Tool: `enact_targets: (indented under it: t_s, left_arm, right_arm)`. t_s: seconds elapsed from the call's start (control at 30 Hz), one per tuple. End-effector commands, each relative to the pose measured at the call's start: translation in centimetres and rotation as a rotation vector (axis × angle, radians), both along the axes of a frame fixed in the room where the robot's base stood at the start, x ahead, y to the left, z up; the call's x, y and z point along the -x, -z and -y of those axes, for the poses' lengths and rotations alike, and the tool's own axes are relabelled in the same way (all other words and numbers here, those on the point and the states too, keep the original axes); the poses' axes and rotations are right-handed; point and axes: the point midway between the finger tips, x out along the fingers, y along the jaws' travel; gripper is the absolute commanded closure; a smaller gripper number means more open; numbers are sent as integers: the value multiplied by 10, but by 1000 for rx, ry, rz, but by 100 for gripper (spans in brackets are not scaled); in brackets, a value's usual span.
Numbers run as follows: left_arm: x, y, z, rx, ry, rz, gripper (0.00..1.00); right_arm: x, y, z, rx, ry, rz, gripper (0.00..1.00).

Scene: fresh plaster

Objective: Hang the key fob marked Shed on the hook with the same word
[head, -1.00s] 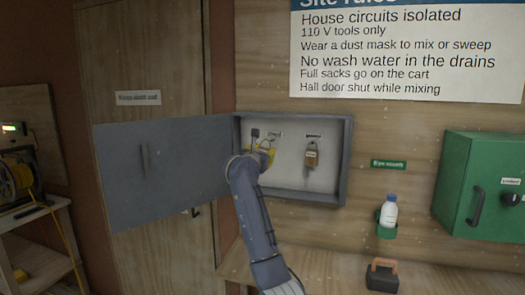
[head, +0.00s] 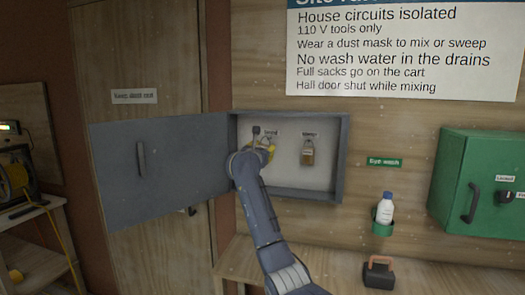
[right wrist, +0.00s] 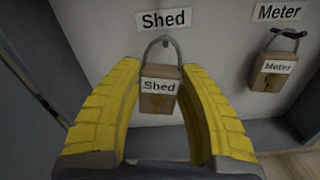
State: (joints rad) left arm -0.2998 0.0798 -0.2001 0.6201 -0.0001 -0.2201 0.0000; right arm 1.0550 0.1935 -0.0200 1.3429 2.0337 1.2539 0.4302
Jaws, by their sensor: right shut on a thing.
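The Shed fob (right wrist: 159,88) is a brown tag with a white label reading Shed and a grey metal loop on top. My right gripper (right wrist: 163,95), with yellow fingers, is shut on it, one finger on each side. The top of the loop is at the hook (right wrist: 166,42) under the Shed sign (right wrist: 164,18); I cannot tell whether it is around the hook or just in front. In the head view my right gripper (head: 266,154) is inside the open grey key cabinet (head: 344,160), and the fob is mostly hidden. My left gripper is not in view.
The Meter fob (right wrist: 273,76) hangs on the hook to the right, under the Meter sign (right wrist: 279,12). The cabinet door (head: 165,170) stands open to the left. Below right are an eye wash bottle (head: 384,210) and a green box (head: 480,185).

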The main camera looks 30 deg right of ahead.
Motion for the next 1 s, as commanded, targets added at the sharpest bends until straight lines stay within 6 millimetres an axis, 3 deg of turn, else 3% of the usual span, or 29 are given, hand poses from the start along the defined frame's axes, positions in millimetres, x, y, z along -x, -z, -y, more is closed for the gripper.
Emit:
enact_targets:
  t_s: [1.0]
  left_arm:
    - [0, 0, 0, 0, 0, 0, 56]
  right_arm:
    - [-27, 9, 29, -3, 0, 2, 91]
